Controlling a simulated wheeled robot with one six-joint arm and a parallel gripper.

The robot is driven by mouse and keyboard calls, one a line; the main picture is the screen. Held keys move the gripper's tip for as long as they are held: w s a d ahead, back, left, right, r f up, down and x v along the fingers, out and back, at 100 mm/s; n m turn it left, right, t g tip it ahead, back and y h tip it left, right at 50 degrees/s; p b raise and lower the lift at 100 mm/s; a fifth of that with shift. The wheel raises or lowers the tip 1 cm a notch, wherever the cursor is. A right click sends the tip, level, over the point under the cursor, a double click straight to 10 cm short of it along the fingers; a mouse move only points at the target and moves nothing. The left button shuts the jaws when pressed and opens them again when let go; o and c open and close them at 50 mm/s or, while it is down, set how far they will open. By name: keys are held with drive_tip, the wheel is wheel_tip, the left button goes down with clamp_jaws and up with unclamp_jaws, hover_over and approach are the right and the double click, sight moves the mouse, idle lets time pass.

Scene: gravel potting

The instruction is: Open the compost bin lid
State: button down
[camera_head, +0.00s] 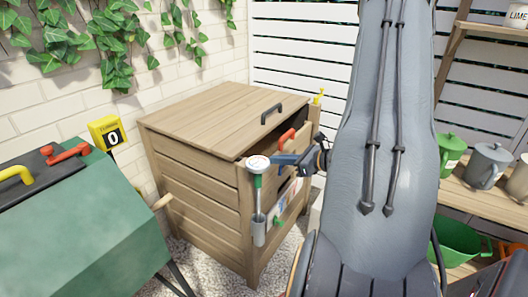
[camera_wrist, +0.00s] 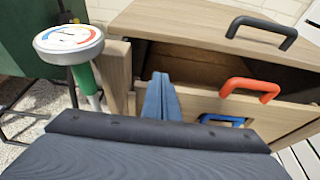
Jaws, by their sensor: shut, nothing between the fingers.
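The wooden compost bin (camera_head: 200,205) stands in the middle of the head view. Its plank lid (camera_head: 205,115) carries a black handle (camera_head: 271,113), which also shows in the wrist view (camera_wrist: 262,30). I cannot tell whether the lid is tilted. My gripper (camera_head: 278,160) is shut and empty at the bin's front, near the left corner. Its blue fingertips (camera_wrist: 160,80) are apart from the black handle, left of and nearer than it.
A red handle (camera_wrist: 250,88) sits on the front board, with a blue handle (camera_wrist: 222,120) below. A dial thermometer (camera_head: 258,165) hangs at the bin's front corner, close to my fingers. A green box (camera_head: 95,230) stands left. Shelves with green and grey cans (camera_head: 488,165) stand right.

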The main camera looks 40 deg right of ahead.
drive_tip(key=w+a, duration=0.1)
drive_tip(key=w, duration=0.1)
drive_tip(key=w+p, duration=0.1)
drive_tip(key=w, duration=0.2)
drive_tip(key=w+a, duration=0.1)
drive_tip(key=w, duration=0.1)
drive_tip(key=shift+w+a+f, duration=0.2)
drive_tip(key=shift+w+a, duration=0.1)
drive_tip(key=shift+a, duration=0.05)
drive_tip(key=shift+r+p, duration=0.45)
drive_tip(key=shift+r, duration=0.2)
drive_tip(key=shift+r, duration=0.1)
